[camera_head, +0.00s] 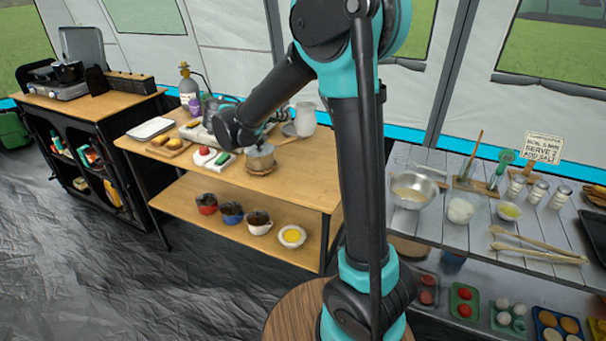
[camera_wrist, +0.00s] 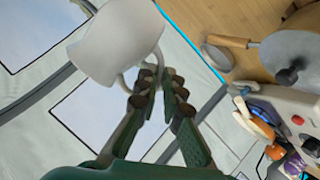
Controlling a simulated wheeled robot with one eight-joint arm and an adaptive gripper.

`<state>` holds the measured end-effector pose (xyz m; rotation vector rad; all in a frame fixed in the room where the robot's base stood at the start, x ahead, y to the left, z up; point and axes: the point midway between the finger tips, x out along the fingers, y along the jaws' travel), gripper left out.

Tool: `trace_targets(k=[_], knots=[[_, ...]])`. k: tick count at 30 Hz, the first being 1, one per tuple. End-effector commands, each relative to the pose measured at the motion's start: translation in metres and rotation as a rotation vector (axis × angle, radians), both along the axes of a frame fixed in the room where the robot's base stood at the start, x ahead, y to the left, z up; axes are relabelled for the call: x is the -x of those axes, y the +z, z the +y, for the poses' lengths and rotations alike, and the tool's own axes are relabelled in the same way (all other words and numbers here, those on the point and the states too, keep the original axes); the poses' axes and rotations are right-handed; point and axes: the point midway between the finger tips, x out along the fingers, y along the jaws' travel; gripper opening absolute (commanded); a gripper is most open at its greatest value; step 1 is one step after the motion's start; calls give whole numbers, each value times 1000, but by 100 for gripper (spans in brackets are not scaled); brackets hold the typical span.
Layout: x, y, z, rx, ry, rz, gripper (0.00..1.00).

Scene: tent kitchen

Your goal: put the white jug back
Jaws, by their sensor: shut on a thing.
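The white jug (camera_wrist: 112,42) is in the upper left of the wrist view, with its handle between my gripper's fingers. My gripper (camera_wrist: 158,80) is shut on that handle. In the head view the white jug (camera_head: 306,119) shows at the back of the middle wooden table (camera_head: 318,187), just left of my upright arm. My gripper's fingers are mostly hidden behind my wrist in the head view. I cannot tell whether the jug's base touches the table.
A metal pot (camera_head: 260,158) stands near the table's front edge. A grey bottle (camera_head: 187,86), a cutting board (camera_head: 168,147) and a white tray (camera_head: 151,129) are to the left. Several cups and bowls sit on the lower shelf (camera_head: 190,200). A grey counter (camera_head: 460,235) with a metal bowl (camera_head: 413,190) is right.

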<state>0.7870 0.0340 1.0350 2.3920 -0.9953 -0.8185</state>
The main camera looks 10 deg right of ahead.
Motion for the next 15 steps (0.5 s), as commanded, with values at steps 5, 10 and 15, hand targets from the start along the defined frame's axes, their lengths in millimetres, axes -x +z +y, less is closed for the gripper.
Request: trace_targets(k=[5,10,15], knots=[[13,20,1,-1,-55,1,0],[14,4,2,-2,-66,2,0],[14,-36,1,-1,-65,2,0]])
